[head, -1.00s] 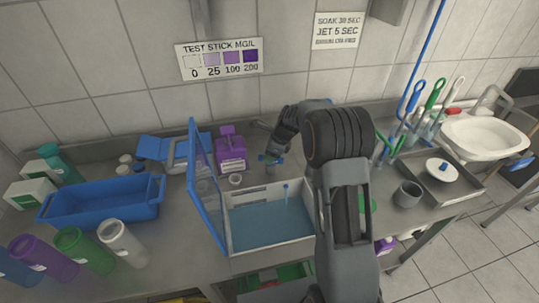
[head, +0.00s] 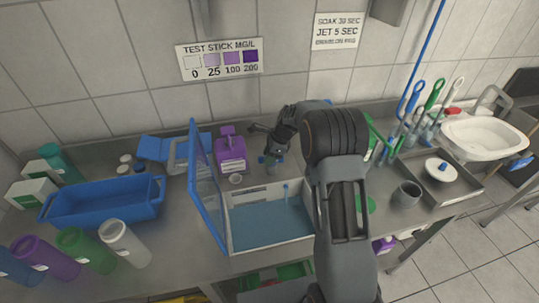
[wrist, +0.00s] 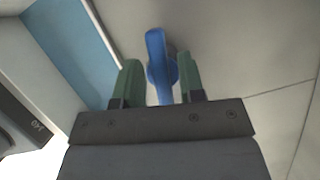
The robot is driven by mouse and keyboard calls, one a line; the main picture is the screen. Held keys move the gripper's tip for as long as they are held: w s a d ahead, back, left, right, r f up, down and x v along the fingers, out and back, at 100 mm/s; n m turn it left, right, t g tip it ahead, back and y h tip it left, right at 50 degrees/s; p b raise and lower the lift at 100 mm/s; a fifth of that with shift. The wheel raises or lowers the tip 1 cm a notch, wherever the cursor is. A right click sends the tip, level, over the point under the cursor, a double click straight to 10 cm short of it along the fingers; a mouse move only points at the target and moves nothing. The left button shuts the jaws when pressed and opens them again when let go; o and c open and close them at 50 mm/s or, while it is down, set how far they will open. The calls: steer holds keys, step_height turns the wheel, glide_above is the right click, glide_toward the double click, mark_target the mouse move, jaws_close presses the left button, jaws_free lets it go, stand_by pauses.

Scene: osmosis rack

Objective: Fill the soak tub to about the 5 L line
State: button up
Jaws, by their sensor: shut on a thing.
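A white tub with a raised blue hinged lid (head: 206,190) stands at mid-counter; I take it for the soak tub (head: 226,224). Its inside (head: 268,226) is blue; I cannot read a level line or tell how deep any liquid is. My gripper (head: 273,158) points down just behind the tub's back wall. In the wrist view my gripper's green fingers (wrist: 160,82) are shut on a blue handle (wrist: 156,52). The handle's lower part is hidden by the gripper. In the head view the handle is small and partly covered.
A blue bin (head: 105,205) and several coloured cylinders (head: 82,250) are at left. A tray (head: 450,187), a grey cup (head: 407,195) and a white basin (head: 488,136) are at right.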

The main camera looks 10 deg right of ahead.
steer(key=n+g, duration=0.1)
steer(key=n, duration=0.1)
steer(key=shift+n, duration=0.3)
steer(key=o, duration=0.6)
steer(key=shift+c, duration=0.2)
steer(key=shift+r, duration=0.1)
steer(key=b+v, duration=0.1)
steer(key=v, duration=1.2)
steer(key=shift+d+r, duration=0.2)
steer(key=shift+r, duration=0.05)
